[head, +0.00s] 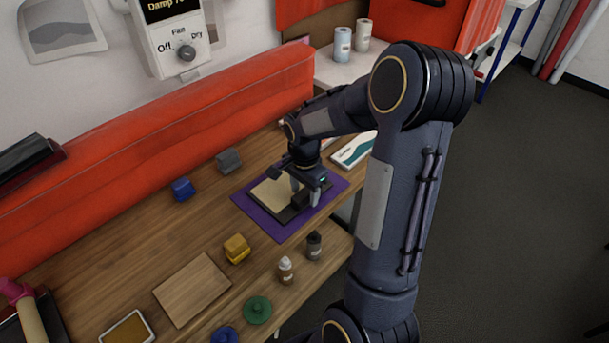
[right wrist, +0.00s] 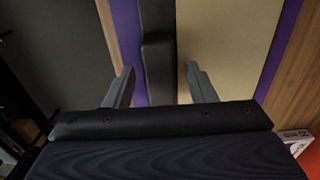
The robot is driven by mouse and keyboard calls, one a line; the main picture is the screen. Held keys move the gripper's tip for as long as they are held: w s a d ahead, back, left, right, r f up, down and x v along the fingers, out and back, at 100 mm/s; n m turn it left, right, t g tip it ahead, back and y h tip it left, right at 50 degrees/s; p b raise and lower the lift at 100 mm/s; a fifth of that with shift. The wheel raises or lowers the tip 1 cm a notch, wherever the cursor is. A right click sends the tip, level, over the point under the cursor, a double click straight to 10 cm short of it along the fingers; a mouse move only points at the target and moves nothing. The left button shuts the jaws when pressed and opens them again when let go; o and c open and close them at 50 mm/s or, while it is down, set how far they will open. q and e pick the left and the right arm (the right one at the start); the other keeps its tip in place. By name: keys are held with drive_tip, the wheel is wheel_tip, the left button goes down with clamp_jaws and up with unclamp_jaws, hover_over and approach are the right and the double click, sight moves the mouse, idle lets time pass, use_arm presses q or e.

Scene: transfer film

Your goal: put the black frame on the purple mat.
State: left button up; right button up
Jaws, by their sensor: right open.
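The purple mat (head: 262,220) lies flat on the wooden table near its right edge, and it also shows in the right wrist view (right wrist: 129,35). The black frame (head: 288,214), with a tan panel inside it, rests on the mat as far as I can see, with purple showing around it. My right gripper (head: 307,192) is over the frame's right side and hides part of it. In the right wrist view my right gripper (right wrist: 160,86) is open, its fingers apart on either side of the frame's black bar (right wrist: 158,72). My left gripper is not in view.
Left of the mat are a blue block (head: 183,189) and a grey block (head: 229,161). Nearer are a yellow block (head: 237,248), two small bottles (head: 285,270), a wooden board (head: 192,290) and a green round piece (head: 257,310). A box (head: 353,150) lies behind the mat.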

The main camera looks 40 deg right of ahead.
wheel_tip(320, 180, up, 10)
drive_tip(key=s+a+r+n+t+y, duration=0.3)
drive_tip(key=s+a+n+t, duration=0.2)
drive_tip(key=s+a+n, duration=1)
drive_tip(key=shift+s+a+t+y, duration=0.3)
drive_tip(key=shift+s+a+y, duration=0.1)
drive_tip(key=shift+s+a, duration=0.4)
